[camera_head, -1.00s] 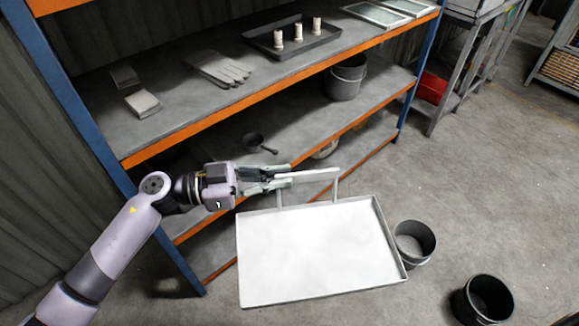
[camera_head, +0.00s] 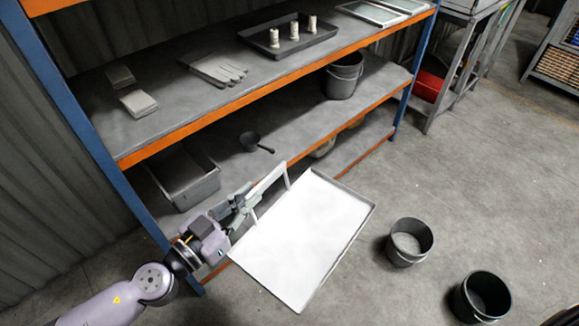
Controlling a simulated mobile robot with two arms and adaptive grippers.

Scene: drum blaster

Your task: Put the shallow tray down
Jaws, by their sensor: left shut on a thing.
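The shallow tray (camera_head: 303,238) is white and rectangular with a low rim and a raised bar handle at its shelf-side edge. My left gripper (camera_head: 245,203) is shut on that handle. The tray lies in front of the shelf's left half, turned at an angle in the picture. I cannot tell whether its underside touches the floor. My right gripper is not in view.
A shelf rack (camera_head: 215,118) with orange beams holds gloves (camera_head: 215,69), a dark tray (camera_head: 290,38), a bucket (camera_head: 343,78), a pan (camera_head: 253,142) and a grey bin (camera_head: 185,178). Two dark buckets (camera_head: 409,243) (camera_head: 482,298) stand on the floor at right. Floor between is clear.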

